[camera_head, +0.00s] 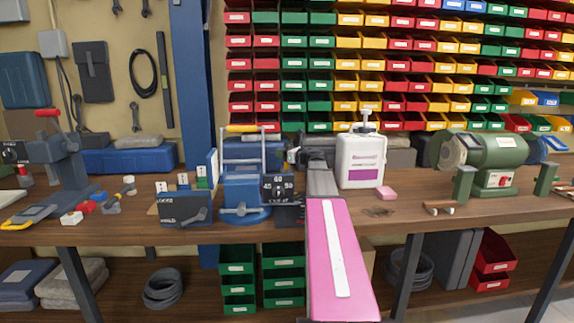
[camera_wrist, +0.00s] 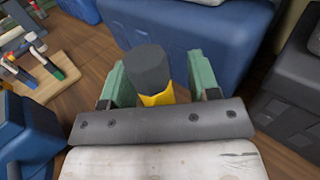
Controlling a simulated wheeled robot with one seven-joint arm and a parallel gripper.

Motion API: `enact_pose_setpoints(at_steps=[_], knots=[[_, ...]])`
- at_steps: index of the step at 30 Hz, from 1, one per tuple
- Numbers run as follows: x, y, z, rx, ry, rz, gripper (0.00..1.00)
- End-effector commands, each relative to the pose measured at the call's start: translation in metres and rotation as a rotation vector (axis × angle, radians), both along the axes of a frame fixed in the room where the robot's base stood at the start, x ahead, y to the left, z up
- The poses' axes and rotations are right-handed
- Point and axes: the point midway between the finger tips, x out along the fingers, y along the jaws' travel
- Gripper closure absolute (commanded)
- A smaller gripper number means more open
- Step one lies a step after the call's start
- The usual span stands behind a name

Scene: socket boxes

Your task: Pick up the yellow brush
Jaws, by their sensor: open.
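The yellow brush (camera_wrist: 157,98) shows in the wrist view as a short yellow part with a dark grey round end. It stands out between the two green fingers of my gripper (camera_wrist: 154,82). The lower part of the brush is hidden by the gripper's grey body. In the head view my pink arm reaches over the bench, and I cannot make out the brush or the fingers clearly there.
A dark case (camera_wrist: 290,100) is close on the right. A white pump bottle (camera_head: 361,160) and a green grinder (camera_head: 490,152) stand farther right on the wooden bench (camera_head: 400,212).

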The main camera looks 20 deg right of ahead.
Motion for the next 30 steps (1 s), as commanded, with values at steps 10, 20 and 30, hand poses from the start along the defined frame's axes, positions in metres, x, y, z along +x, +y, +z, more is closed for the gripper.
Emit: enact_pose_setpoints(at_steps=[10, 20, 30], knots=[[-0.001, 0.000, 0.000, 0.000, 0.000, 0.000, 0.99], [-0.001, 0.000, 0.003, 0.000, 0.000, 0.000, 0.99], [0.000, 0.000, 0.052, 0.000, -0.002, 0.000, 0.99]])
